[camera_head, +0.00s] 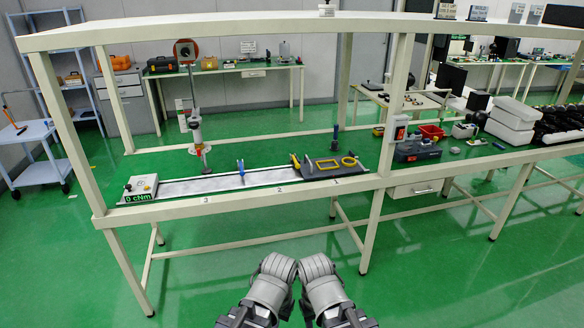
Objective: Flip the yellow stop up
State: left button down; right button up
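A conveyor-like grey track (215,184) lies along the front of the green workbench (147,163). A small yellow upright piece (295,161), which looks like the yellow stop, stands at the left end of the dark plate at the track's right end. A blue upright piece (241,168) stands on the track farther left. My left gripper (278,267) and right gripper (317,267) are side by side at the bottom centre, in front of the bench and well apart from it. Their fingers cannot be made out. Neither touches the stop.
The dark plate (318,172) also carries a yellow frame (327,165) and a yellow ring (349,161). A grey control box (140,187) sits at the track's left end. Bench posts and an overhead shelf (230,28) frame the work area. Green floor before the bench is clear.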

aim_at(297, 166)
jog(key=i+j, duration=0.1)
jog(key=i, duration=0.4)
jog(key=i+j, duration=0.1)
jog(key=i, duration=0.45)
jog(key=i+j, duration=0.1)
jog(key=i, duration=0.4)
jog(key=i+j+z, duration=0.1)
jog(key=i, duration=0.4)
